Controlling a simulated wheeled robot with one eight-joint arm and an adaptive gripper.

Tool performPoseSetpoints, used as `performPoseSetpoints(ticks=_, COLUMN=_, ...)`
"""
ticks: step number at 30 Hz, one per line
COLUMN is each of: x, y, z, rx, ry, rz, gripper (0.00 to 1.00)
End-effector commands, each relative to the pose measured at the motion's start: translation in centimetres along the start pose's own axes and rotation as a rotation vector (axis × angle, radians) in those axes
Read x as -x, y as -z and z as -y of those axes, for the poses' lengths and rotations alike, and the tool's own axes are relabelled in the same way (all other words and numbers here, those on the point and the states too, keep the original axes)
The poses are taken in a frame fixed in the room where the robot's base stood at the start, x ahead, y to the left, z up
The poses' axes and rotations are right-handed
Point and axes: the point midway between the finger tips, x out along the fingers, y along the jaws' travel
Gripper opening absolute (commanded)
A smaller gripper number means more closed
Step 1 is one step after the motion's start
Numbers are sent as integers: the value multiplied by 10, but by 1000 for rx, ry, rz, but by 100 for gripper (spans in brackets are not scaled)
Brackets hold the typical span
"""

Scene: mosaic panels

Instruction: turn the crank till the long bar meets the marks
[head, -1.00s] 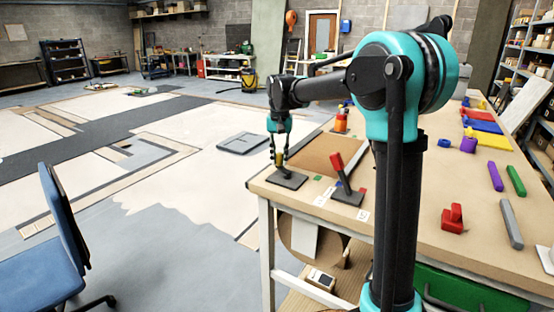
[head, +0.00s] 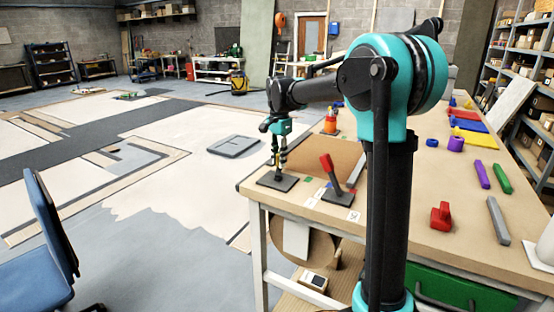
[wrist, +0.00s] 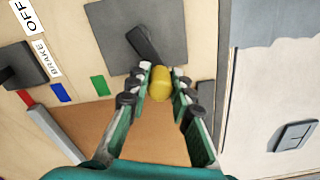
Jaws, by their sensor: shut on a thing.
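The crank has a dark square base plate (head: 277,182) on the near left corner of the bench, and a short dark arm (wrist: 143,44) ending in a yellow knob (wrist: 160,84). My gripper (wrist: 160,78) has its fingers on both sides of the yellow knob and is shut on it. It also shows in the head view (head: 279,160), above the base plate. I cannot pick out the long bar or its marks for certain in either view.
A red-handled lever (head: 329,165) stands just right of the crank, near OFF and BRAKE labels (wrist: 40,55). Red, purple, green and grey pieces lie farther right on the bench (head: 400,225). A blue chair (head: 45,235) stands at left on the floor.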

Motion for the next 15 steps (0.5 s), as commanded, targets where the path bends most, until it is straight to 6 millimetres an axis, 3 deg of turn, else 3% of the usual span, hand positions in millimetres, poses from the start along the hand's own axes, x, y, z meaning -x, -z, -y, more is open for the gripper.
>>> performPoseSetpoints(ticks=15, x=0, y=2, z=-2, rx=-45, ry=-1, rz=0, gripper=0)
